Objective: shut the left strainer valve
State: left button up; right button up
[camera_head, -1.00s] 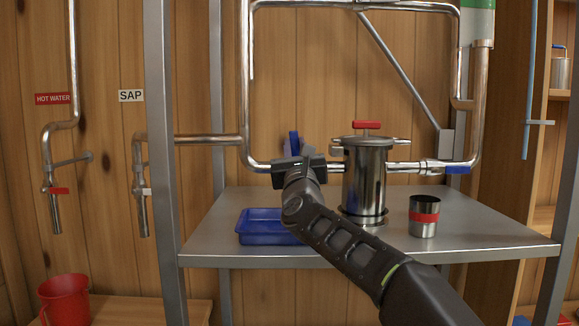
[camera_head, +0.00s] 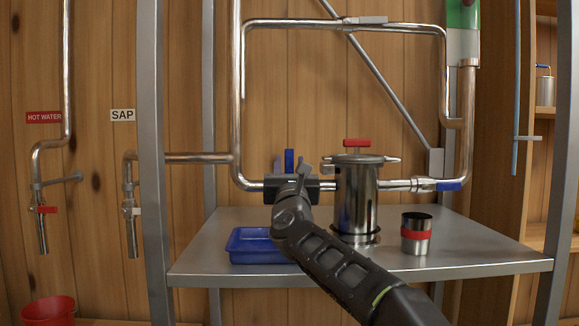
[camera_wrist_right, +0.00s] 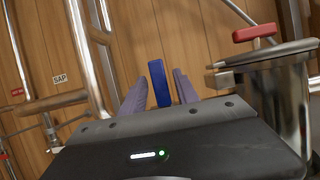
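The left strainer valve's blue handle (camera_head: 289,160) stands upright, across the horizontal pipe left of the steel strainer (camera_head: 357,205). My right gripper (camera_head: 289,172) is at this valve, its fingers apart on either side of the handle. In the right wrist view the blue handle (camera_wrist_right: 160,84) shows between the two fingers (camera_wrist_right: 160,98); I cannot tell whether either finger touches it. The gripper body hides the valve body. The blue handle of the valve on the right (camera_head: 449,187) lies along its pipe. My left gripper is not in view.
A steel shelf (camera_head: 450,250) carries the strainer, a blue tray (camera_head: 257,257) and a steel cup with a red band (camera_head: 416,234). The strainer with its red top knob (camera_head: 356,144) stands close right of my gripper. A metal post (camera_head: 151,180) rises at the left.

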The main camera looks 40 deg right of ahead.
jog(key=shift+o, duration=0.3)
jog(key=b+v, duration=0.1)
jog(key=v, duration=0.6)
jog(key=shift+s+a, duration=0.2)
jog(key=shift+s, duration=0.1)
jog(key=shift+f, duration=0.15)
